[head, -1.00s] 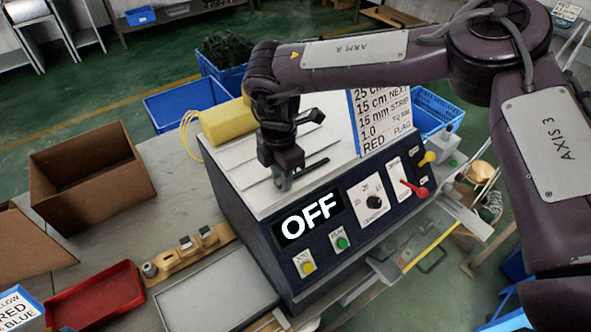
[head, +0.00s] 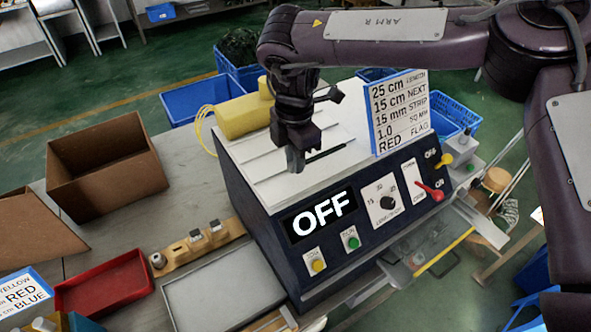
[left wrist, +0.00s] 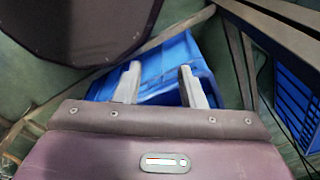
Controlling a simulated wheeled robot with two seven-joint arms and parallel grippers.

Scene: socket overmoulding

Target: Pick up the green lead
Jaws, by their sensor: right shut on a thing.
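No green lead can be made out in either view. My right gripper (head: 295,160) points down over the white top of the dark machine (head: 335,215). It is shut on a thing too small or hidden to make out. A thin dark bar (head: 327,153) shows just right of its fingertips; I cannot tell whether it touches them. My left gripper (left wrist: 160,85) shows only in the left wrist view. Its two pale fingers are apart with nothing between them, and a blue bin (left wrist: 165,65) lies beyond.
The machine's display reads OFF; a settings card (head: 398,112) stands on its right. A yellow cylinder (head: 243,115) sits behind left. On the table are a cardboard box (head: 105,170), a red tray (head: 105,285), a grey tray (head: 222,290) and a wooden holder (head: 198,248).

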